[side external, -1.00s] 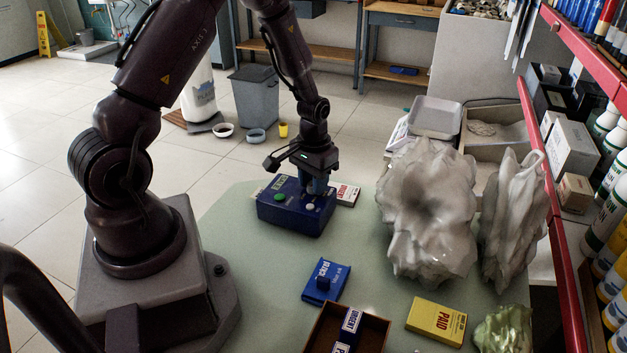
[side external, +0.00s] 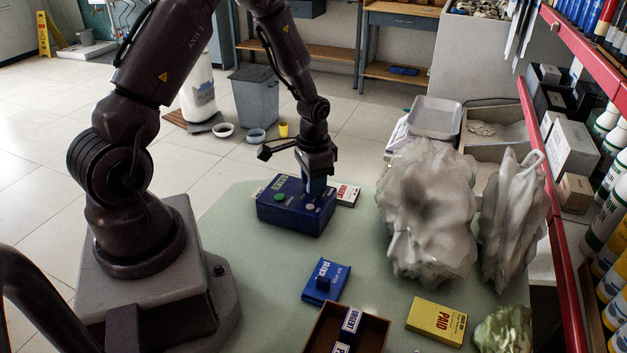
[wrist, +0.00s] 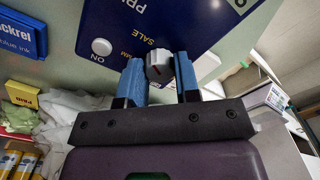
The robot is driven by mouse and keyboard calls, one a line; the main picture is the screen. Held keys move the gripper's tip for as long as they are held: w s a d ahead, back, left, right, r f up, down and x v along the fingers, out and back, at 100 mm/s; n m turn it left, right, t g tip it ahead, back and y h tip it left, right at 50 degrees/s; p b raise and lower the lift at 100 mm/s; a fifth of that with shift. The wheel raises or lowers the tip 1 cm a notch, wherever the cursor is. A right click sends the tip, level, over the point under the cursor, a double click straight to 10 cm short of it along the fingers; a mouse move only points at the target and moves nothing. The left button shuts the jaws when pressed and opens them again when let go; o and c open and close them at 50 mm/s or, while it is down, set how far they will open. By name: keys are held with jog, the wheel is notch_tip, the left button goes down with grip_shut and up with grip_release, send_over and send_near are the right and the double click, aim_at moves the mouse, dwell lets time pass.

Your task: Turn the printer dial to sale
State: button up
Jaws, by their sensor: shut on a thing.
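The printer (side external: 285,215) is a dark blue box with a green button and a pale button on its top, standing on the pale green table. In the wrist view, its blue face (wrist: 205,22) carries a SALE label and a white ON button. In the side view, my gripper (side external: 316,188) points down at the printer's right end and hides the dial. I cannot tell the dial's exact setting.
A blue ink pad box (side external: 325,281), a brown tray (side external: 377,328) with stamps and a yellow PAID box (side external: 437,321) lie in front. Crumpled plastic bags (side external: 428,215) stand to the right. A white and red box (side external: 348,194) lies behind the printer.

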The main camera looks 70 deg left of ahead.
jog(key=o, duration=0.9)
jog(key=shift+o, duration=0.2)
notch_tip(320, 180, up, 13)
jog(key=s+d+r+t, duration=0.5)
jog(key=s+d+r, duration=0.8)
jog(key=d+r, duration=0.2)
jog(key=shift+s+d+r+t, duration=0.15)
jog(key=shift+s+r+t, duration=0.05)
jog(key=shift+r+t, duration=0.1)
